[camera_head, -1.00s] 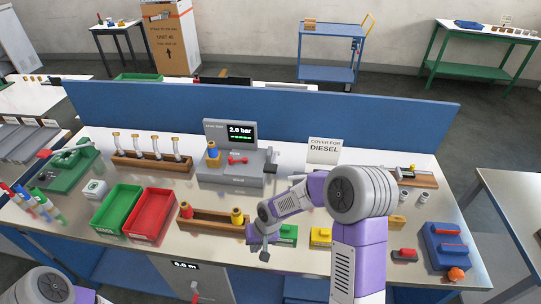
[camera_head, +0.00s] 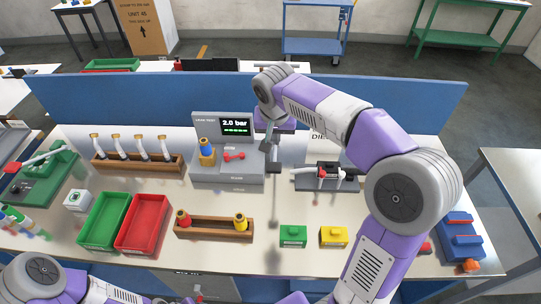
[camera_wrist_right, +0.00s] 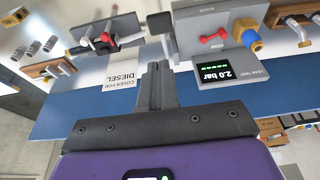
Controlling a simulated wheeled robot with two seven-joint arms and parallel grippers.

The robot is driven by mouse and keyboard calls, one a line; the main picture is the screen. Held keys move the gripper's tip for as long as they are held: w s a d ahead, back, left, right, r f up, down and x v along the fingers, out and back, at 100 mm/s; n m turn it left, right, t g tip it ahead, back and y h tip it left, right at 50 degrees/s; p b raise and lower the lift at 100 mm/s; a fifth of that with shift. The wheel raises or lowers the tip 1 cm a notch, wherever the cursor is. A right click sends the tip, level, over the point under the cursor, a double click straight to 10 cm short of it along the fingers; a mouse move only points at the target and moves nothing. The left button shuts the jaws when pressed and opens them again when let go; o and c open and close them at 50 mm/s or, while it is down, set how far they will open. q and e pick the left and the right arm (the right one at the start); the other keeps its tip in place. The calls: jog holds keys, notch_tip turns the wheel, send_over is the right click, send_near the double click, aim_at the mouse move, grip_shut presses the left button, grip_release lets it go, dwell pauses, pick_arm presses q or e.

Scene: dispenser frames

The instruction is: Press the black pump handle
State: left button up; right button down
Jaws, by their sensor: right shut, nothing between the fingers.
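The leak tester (camera_head: 228,178) is a grey box reading 2.0 bar, with a blue and yellow fitting and a red part on it. The black pump handle (camera_wrist_right: 160,22) shows in the right wrist view as a dark block with a thin rod beside the tester. My right gripper (camera_head: 268,143) is shut and empty, pointing down at the tester's right side. Its closed fingers also show in the right wrist view (camera_wrist_right: 155,75), near the handle. I cannot tell whether they touch. My left gripper is out of view.
A grey pipe assembly with a red part (camera_head: 322,175) stands right of the gripper. A blue panel (camera_head: 190,98) runs behind.

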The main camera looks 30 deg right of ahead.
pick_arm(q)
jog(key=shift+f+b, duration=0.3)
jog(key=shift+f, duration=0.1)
pick_arm(e)
send_near(274, 166)
jog(key=x, duration=0.6)
jog(key=shift+f, duration=0.25)
